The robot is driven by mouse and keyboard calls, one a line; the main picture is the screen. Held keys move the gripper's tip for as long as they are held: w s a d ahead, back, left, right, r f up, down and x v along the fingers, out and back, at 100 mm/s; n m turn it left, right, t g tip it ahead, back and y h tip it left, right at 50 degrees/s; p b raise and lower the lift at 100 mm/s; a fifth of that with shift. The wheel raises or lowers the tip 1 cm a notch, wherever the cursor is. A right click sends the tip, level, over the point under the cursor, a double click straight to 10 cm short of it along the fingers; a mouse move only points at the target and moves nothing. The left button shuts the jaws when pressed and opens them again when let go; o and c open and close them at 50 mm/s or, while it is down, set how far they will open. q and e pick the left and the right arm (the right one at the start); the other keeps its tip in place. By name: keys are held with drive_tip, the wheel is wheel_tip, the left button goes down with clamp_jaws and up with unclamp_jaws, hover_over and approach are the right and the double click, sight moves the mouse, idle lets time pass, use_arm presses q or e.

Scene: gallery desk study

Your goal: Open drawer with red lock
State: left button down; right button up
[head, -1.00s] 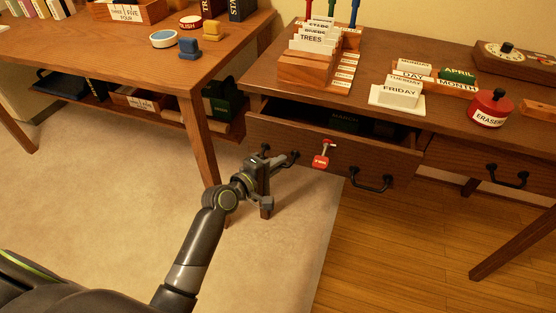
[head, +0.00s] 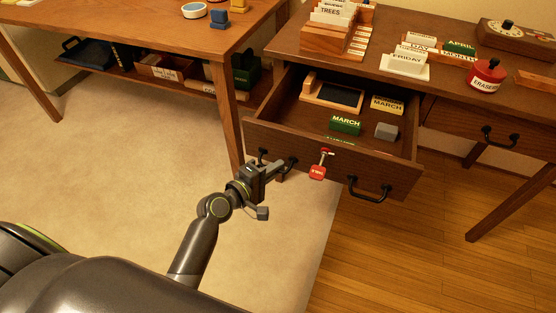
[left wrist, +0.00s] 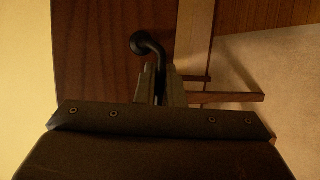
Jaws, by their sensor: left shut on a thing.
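The drawer (head: 225,150) with the red lock is pulled well out of the right desk, its inside showing. The red lock (head: 318,171) hangs at the middle of its front. My left gripper (head: 277,168) is shut on the drawer's left black handle (head: 290,164). In the left wrist view the handle (left wrist: 148,45) runs down between the fingers of the gripper (left wrist: 160,85). The drawer's right handle (head: 370,190) is free. My right gripper is not in view.
Inside the drawer are a green MARCH block (head: 345,124), a grey block (head: 386,131) and a framed dark tray (head: 333,95). A closed drawer with a black handle (head: 500,138) is at right. Another table (head: 130,35) stands left. Carpet (head: 100,180) is clear.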

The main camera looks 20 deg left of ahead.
use_arm(q)
drive_tip(key=shift+s, duration=0.35)
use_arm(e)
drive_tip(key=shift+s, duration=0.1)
use_arm(q)
drive_tip(key=c, duration=1.8)
unclamp_jaws()
